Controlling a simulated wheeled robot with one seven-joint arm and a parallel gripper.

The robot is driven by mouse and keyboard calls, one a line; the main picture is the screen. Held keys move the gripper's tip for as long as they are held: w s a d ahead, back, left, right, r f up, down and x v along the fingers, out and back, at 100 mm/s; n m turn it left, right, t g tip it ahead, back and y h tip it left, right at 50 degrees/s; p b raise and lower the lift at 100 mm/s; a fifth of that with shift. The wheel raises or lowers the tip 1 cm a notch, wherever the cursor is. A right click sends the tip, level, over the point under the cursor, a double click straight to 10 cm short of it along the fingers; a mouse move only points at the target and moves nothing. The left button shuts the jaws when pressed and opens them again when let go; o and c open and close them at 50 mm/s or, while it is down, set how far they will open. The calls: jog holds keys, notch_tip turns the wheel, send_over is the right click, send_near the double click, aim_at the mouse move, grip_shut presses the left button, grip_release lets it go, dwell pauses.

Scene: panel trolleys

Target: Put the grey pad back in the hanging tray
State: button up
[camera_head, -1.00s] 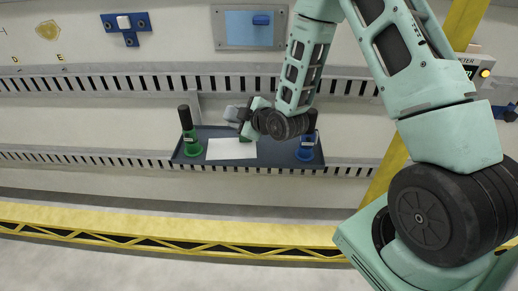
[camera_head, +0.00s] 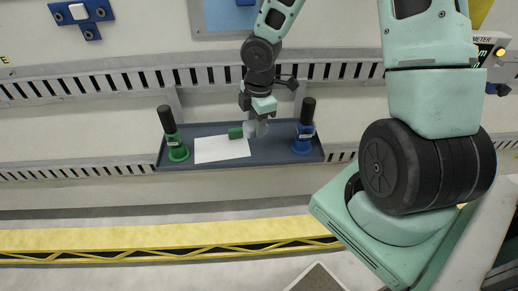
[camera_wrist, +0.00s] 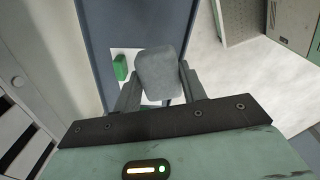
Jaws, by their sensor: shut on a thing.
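My gripper (camera_head: 257,127) points down over the hanging tray (camera_head: 280,154), right of its middle, in the head view. It is shut on the grey pad (camera_wrist: 160,75), a rounded grey block between the fingers in the wrist view. In the head view the pad is small and hard to tell from the fingers. The dark blue-grey tray also shows behind the pad in the wrist view (camera_wrist: 140,22). The pad seems to be above the tray floor; I cannot tell whether it touches.
On the tray are a white sheet (camera_head: 220,150), a green block (camera_head: 236,133), a green-based black-handled tool (camera_head: 175,145) at the left and a blue-based one (camera_head: 303,138) at the right. A slotted rail (camera_head: 120,82) runs behind. A yellow beam (camera_head: 120,241) crosses below.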

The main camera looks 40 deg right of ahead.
aim_at(264, 153)
jog(key=shift+s+d+r, duration=0.15)
jog(key=shift+s+d, duration=0.05)
jog(key=shift+d, duration=0.25)
jog(key=shift+s+d+r, duration=0.15)
jog(key=shift+d, duration=0.3)
jog(key=shift+s+d+f+g, duration=0.1)
jog(key=shift+d+f+g, duration=0.05)
jog(key=shift+f+g, duration=0.15)
notch_tip(264, 153, down, 9)
jog(key=b, duration=0.4)
jog(key=shift+f+b, duration=0.2)
jog(key=shift+b, duration=0.15)
jog(key=o, duration=0.6)
jog(key=shift+r, duration=0.1)
